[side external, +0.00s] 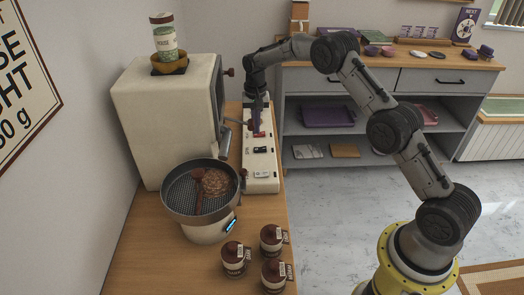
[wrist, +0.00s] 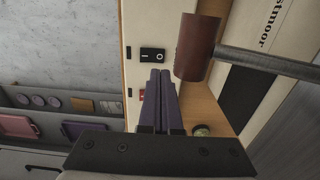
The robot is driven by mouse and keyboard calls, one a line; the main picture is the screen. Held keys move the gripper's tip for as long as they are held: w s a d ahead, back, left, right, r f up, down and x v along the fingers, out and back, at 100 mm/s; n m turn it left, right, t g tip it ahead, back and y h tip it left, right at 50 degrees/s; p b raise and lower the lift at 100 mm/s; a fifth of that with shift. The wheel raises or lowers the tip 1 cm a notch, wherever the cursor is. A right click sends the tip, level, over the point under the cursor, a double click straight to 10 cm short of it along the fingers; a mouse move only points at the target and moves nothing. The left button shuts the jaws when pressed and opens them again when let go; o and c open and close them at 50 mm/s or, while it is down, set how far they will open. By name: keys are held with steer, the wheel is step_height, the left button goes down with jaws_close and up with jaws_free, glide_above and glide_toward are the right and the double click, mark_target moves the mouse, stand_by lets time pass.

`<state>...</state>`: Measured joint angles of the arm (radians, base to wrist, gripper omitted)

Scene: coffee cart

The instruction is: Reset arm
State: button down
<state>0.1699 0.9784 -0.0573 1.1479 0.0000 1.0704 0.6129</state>
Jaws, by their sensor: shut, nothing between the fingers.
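My gripper (side external: 257,130) points down over the white switch panel (side external: 262,183) beside the roaster. Its two purple fingers are together with nothing between them, as the wrist view also shows (wrist: 160,76). A black rocker switch (wrist: 152,54) lies just beyond the fingertips in the wrist view. A red switch (wrist: 142,95) is partly hidden beside the fingers. Other switches sit on the panel nearer the side camera, one black (side external: 259,150) and one pale (side external: 262,174). Whether the fingertips touch the panel I cannot tell.
A brown handle (wrist: 196,47) on a metal rod is close right of my fingers. The cream roaster (side external: 160,110) and its round cooling tray (side external: 178,212) stand left. Several lidded jars (side external: 271,240) stand in front. A grey shelf unit (side external: 400,85) is behind; open floor lies right.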

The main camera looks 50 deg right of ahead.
steer(key=s+a+r+n+t, duration=0.1)
steer(key=s+a+r+t, duration=0.15)
steer(key=r, duration=0.85)
steer(key=s+a+r+t, duration=0.1)
steer(key=s+a+r, duration=0.15)
steer(key=r, duration=0.85)
steer(key=s+a+r+n+t, duration=0.1)
steer(key=s+a+r, duration=0.1)
steer(key=s+r, duration=0.6)
steer(key=s+a+r+n+t, duration=0.2)
steer(key=s+n, duration=0.1)
steer(key=s, duration=1.4)
steer(key=s+f+n, duration=0.4)
steer(key=s+f, duration=0.6)
steer(key=s, duration=0.1)
steer(key=shift+s+a+f+g, duration=0.25)
steer(key=shift+a+f+g, duration=0.05)
steer(key=shift+a+g, duration=0.15)
